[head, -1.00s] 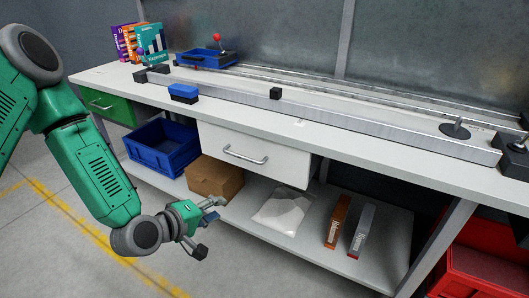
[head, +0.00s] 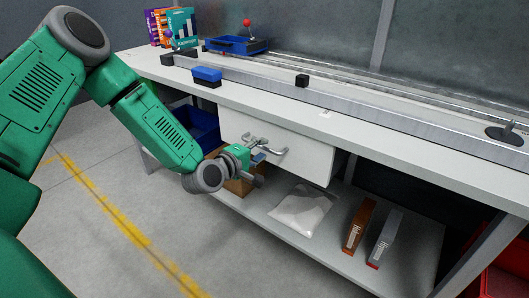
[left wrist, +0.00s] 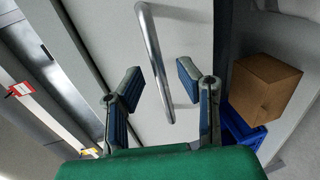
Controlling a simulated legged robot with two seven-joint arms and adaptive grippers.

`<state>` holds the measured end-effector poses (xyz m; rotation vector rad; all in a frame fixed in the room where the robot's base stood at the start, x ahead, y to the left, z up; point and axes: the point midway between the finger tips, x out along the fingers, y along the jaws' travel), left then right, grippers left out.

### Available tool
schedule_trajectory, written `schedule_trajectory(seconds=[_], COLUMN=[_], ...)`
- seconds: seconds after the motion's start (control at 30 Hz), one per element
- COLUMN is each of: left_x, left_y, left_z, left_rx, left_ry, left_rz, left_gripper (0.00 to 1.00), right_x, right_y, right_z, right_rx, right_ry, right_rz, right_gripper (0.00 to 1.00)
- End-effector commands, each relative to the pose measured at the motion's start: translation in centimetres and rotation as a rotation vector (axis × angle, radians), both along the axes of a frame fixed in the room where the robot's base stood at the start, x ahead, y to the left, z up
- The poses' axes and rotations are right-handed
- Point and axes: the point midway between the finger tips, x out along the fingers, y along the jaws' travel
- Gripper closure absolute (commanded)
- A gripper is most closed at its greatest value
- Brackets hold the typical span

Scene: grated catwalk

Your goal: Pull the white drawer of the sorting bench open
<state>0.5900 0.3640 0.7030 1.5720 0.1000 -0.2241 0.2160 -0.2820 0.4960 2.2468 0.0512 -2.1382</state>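The white drawer (head: 303,154) sits under the bench top and looks shut. Its metal bar handle (head: 280,151) is on the front face, partly hidden by my left gripper (head: 262,152). In the left wrist view, the handle (left wrist: 154,60) runs between the two separated fingers of my left gripper (left wrist: 158,80). There is a gap between the bar and each finger, so the gripper is open around or just in front of the handle; the exact depth is hard to tell. The drawer front (left wrist: 110,40) fills the background there. My right gripper is not in view.
A blue bin (head: 196,126) stands left of the drawer. Grey floor in front is clear.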

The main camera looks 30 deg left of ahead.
Motion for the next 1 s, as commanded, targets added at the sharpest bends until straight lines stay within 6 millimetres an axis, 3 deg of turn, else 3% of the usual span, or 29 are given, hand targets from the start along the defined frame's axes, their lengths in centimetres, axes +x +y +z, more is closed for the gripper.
schedule_trajectory(seconds=[0.2,0.5,0.6,1.0], left_x=[1.7,1.9,1.9,1.5], left_y=[0.0,-0.2,-0.2,-0.1], left_z=[-0.4,-0.4,-0.4,-0.5], left_rx=[0.000,0.000,0.001,-0.001], left_ry=[0.000,0.000,0.000,0.005], left_rz=[0.001,0.001,0.001,0.000], left_gripper=[0.69,0.69,1.00,1.00], right_x=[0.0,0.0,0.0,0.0], right_y=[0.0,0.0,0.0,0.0], right_z=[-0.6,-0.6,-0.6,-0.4], right_rx=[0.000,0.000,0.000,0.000], right_ry=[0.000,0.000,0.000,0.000], right_rz=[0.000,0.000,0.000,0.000], right_gripper=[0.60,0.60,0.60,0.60])
